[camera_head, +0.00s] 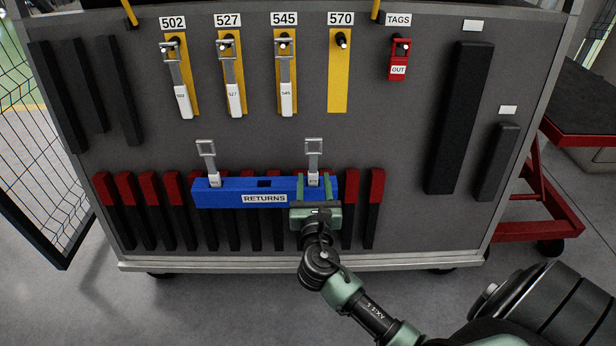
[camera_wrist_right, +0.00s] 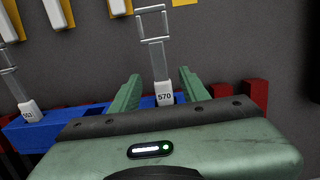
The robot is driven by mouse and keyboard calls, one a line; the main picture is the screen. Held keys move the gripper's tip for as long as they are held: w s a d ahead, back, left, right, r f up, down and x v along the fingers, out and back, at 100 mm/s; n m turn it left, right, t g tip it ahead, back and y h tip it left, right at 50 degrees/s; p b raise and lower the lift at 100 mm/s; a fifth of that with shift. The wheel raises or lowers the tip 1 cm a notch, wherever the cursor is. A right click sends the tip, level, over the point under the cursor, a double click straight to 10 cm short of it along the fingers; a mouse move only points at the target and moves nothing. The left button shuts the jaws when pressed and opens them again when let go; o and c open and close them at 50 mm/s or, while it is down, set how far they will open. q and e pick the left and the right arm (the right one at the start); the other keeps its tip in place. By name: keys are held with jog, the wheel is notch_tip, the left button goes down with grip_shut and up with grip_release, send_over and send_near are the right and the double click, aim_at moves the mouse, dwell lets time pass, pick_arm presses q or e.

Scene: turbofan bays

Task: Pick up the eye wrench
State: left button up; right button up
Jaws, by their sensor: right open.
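An eye wrench with a square open head and a white tag reading 570 (camera_wrist_right: 164,92) stands upright in the blue RETURNS holder (camera_head: 235,187); it also shows in the head view (camera_head: 313,150). My right gripper (camera_head: 314,186) is in front of the holder, its green fingers (camera_wrist_right: 158,92) open, one on each side of this wrench's tagged lower part. A gap shows between the wrench and each finger. My left gripper is not in view.
Tagged wrenches hang on yellow strips under 502 (camera_head: 182,90), 527 (camera_head: 233,85) and 545 (camera_head: 288,85). The yellow strip under 570 (camera_head: 338,82) has a bare peg. A red OUT tag (camera_head: 399,62) hangs to its right. Several red-topped black bars (camera_head: 376,200) line the lower panel.

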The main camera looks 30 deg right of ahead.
aim_at(313, 169)
jog(key=b+x, duration=0.1)
jog(key=x, duration=0.2)
jog(key=shift+w+d, duration=0.2)
jog(key=shift+d, duration=0.05)
jog(key=shift+x, duration=1.15)
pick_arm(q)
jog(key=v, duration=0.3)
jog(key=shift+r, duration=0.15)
pick_arm(e)
grip_shut()
